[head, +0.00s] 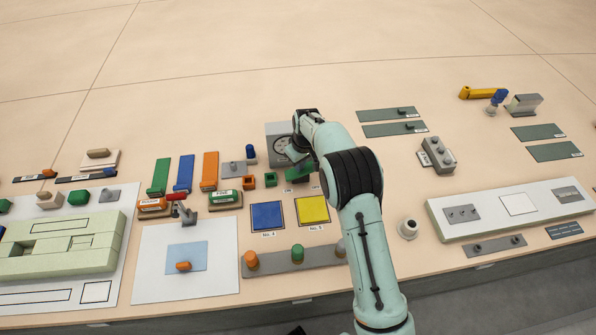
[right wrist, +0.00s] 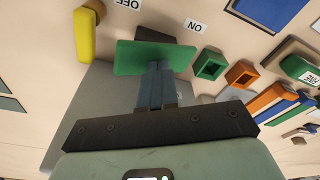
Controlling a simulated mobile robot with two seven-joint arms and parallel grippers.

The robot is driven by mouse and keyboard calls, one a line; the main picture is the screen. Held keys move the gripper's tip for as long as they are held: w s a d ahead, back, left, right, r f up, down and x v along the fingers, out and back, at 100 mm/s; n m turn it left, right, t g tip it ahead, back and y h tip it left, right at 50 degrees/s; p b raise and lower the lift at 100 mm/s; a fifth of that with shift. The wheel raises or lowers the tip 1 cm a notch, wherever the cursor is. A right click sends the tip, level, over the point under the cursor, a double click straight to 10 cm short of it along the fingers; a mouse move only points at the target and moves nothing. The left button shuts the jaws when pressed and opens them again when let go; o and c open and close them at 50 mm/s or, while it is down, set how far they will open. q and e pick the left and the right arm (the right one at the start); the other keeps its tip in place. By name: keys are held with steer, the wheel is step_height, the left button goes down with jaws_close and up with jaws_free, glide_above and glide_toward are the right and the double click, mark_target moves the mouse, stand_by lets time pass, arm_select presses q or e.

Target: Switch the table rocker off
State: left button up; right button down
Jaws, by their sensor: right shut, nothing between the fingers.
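The table rocker is a green plate (right wrist: 135,58) on a dark base, in the right wrist view. An ON label (right wrist: 195,26) lies on its right there and an OFF label (right wrist: 128,4) on its left. In the head view the ON label (head: 289,190) is left of the OFF label (head: 315,187), and my right arm largely hides the rocker. My right gripper (right wrist: 157,72) is shut and empty, its fingertips at the rocker's near edge. I cannot tell whether they touch, or which way the plate tilts. My left gripper is not in view.
A grey box with a dial (head: 279,141) stands behind the gripper. A yellow handle (right wrist: 85,35) is close by in the wrist view. Small green (right wrist: 210,64) and orange (right wrist: 241,74) sockets sit beside the rocker. Blue (head: 267,215) and yellow (head: 312,209) squares lie in front.

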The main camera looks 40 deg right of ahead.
steer(key=shift+f, duration=0.2)
arm_select(q)
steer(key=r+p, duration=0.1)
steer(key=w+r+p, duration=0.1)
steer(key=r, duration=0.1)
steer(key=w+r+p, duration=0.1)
steer(key=p, duration=0.1)
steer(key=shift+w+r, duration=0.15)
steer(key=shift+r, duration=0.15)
arm_select(e)
step_height(320, 180, up, 7)
stand_by(0.5)
